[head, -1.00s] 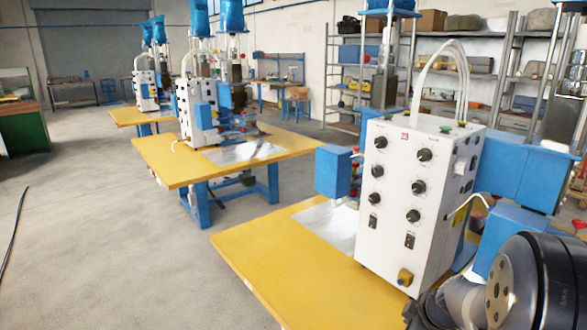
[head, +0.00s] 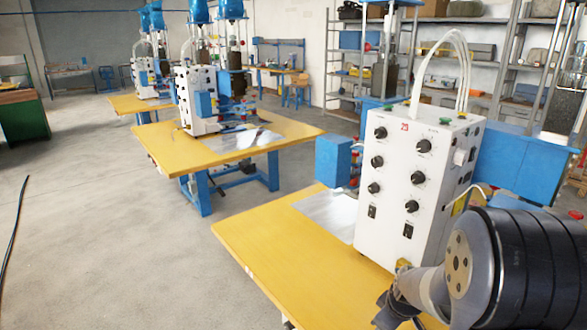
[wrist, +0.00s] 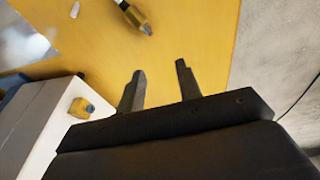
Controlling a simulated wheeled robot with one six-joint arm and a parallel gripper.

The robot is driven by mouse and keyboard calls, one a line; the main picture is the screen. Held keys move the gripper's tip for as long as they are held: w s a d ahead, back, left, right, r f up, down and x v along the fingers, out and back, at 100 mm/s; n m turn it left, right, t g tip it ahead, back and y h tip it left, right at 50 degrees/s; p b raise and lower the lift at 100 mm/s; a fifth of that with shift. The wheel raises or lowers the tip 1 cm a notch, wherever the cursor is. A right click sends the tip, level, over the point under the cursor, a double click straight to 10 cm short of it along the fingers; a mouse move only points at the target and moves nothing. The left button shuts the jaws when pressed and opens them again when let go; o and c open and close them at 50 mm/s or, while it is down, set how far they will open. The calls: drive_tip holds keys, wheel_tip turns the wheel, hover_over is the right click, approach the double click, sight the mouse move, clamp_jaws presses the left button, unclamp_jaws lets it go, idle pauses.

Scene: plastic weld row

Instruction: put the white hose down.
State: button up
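My gripper (wrist: 160,70) is open in the wrist view, its two dark fingers apart with nothing between them, above the yellow table (wrist: 200,22). It shows partly in the head view (head: 393,312), low beside the front of the white control box (head: 412,190). A small white piece (wrist: 75,10) lies on the table at the top of the wrist view; I cannot tell whether it is the white hose. Beside it is a dark tool-like thing with a metallic end (wrist: 133,15). Several white tubes (head: 437,50) arch from the top of the box.
The white box stands close to the left of my gripper in the wrist view, with a yellow fitting (wrist: 80,107) sticking out. The near table's left part (head: 275,245) is clear. Another yellow table (head: 165,150) with a machine stands behind, with open floor (head: 110,230) to the left.

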drive_tip(key=shift+a+f+m, duration=0.15)
drive_tip(key=shift+a+m, duration=0.15)
idle(0.5)
